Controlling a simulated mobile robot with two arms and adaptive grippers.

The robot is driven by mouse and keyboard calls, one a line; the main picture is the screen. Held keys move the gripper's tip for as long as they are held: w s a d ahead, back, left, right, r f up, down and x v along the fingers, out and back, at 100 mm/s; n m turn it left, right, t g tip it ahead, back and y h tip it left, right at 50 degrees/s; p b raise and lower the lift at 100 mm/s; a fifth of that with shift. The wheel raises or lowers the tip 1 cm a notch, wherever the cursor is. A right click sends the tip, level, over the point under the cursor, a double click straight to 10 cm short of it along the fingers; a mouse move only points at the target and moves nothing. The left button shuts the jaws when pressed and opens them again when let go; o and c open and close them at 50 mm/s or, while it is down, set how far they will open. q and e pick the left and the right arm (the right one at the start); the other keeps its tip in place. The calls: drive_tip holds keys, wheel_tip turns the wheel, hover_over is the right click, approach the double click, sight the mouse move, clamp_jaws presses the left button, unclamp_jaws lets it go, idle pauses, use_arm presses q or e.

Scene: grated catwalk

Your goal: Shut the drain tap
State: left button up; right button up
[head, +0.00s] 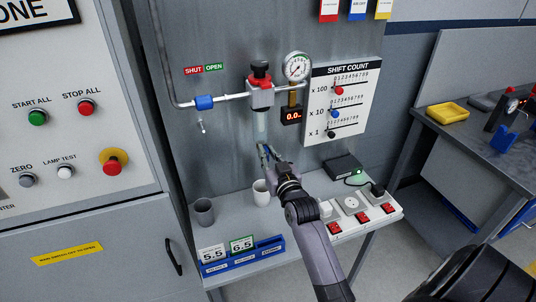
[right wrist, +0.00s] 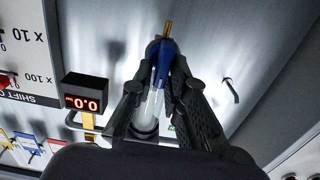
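The clear sight tube (head: 261,125) hangs below a valve block with a red and black knob. The drain tap with its blue handle (right wrist: 163,68) and brass tip is at the tube's lower end. My right gripper (head: 268,152) reaches up to it from below right and hides most of it in the head view. In the right wrist view my right gripper (right wrist: 165,72) has its fingertips close together on both sides of the blue handle, and seems shut on it. My left gripper is not in view.
A white cup (head: 261,195) and a grey cup (head: 203,212) stand on the shelf below. A blue rack with number cards (head: 240,258) is in front, a switched socket strip (head: 350,212) at right. A blue pipe valve (head: 204,102) sits under a SHUT/OPEN label.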

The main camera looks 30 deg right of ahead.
clamp_jaws()
drive_tip(key=shift+n, duration=0.3)
drive_tip(key=n, duration=0.5)
drive_tip(key=n+p, duration=0.1)
drive_tip(key=n, duration=0.5)
drive_tip(key=a+f+n+p, duration=0.1)
drive_tip(key=n, duration=0.5)
drive_tip(key=shift+w+a, duration=0.1)
drive_tip(key=shift+w, duration=0.05)
drive_tip(key=shift+f+n, duration=0.1)
drive_tip(key=shift+n, duration=0.3)
drive_tip(key=shift+o, duration=2.3)
unclamp_jaws()
